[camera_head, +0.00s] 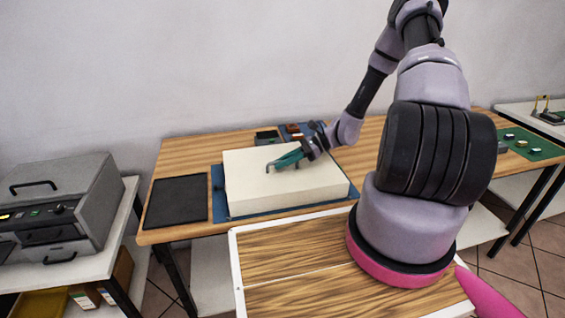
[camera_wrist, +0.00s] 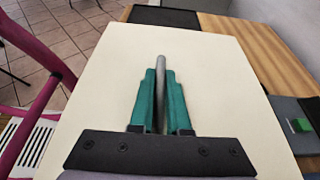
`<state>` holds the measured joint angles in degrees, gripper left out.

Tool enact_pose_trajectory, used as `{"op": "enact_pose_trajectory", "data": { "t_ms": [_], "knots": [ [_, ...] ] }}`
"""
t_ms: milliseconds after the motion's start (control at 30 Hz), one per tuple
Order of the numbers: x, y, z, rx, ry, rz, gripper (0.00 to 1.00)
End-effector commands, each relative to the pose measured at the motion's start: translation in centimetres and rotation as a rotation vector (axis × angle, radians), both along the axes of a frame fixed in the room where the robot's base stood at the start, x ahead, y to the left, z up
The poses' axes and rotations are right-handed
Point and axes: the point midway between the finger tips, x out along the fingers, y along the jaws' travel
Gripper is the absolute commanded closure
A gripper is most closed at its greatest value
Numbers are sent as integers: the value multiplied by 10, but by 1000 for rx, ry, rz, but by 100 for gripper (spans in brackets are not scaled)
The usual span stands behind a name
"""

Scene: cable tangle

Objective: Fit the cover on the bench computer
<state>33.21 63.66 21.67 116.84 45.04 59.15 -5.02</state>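The cream cover (camera_head: 250,196) is a large box shape over the blue mat (camera_head: 221,204) on the wooden bench, and its flat top fills much of the wrist view (camera_wrist: 220,95). My gripper (camera_head: 269,168) reaches in from the right over the cover's top. In the wrist view, its teal fingers (camera_wrist: 161,75) lie on both sides of a grey bar handle (camera_wrist: 161,52) on the cover and appear closed on it. The bench computer is not visible; anything under the cover is hidden. I cannot tell whether the cover is fully seated.
A black mat (camera_head: 176,202) lies left of the cover. Small parts (camera_head: 267,137) lie behind it on the bench (camera_head: 200,148). A grey machine (camera_head: 58,205) stands on the left table. A green board (camera_head: 530,146) lies at right. My wood-topped deck is in front.

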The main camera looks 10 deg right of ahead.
Motion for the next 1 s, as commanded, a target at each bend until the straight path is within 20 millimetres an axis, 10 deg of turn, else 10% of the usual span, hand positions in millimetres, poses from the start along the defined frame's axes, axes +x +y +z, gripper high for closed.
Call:
{"op": "enact_pose_trajectory", "data": {
  "t_ms": [100,467,1000],
  "knots": [
    [0,0,0,0,0,0,50],
    [0,-4,1,-1,0,-1,50],
    [1,-89,37,-1,-1,-3,50]
  ]
}}
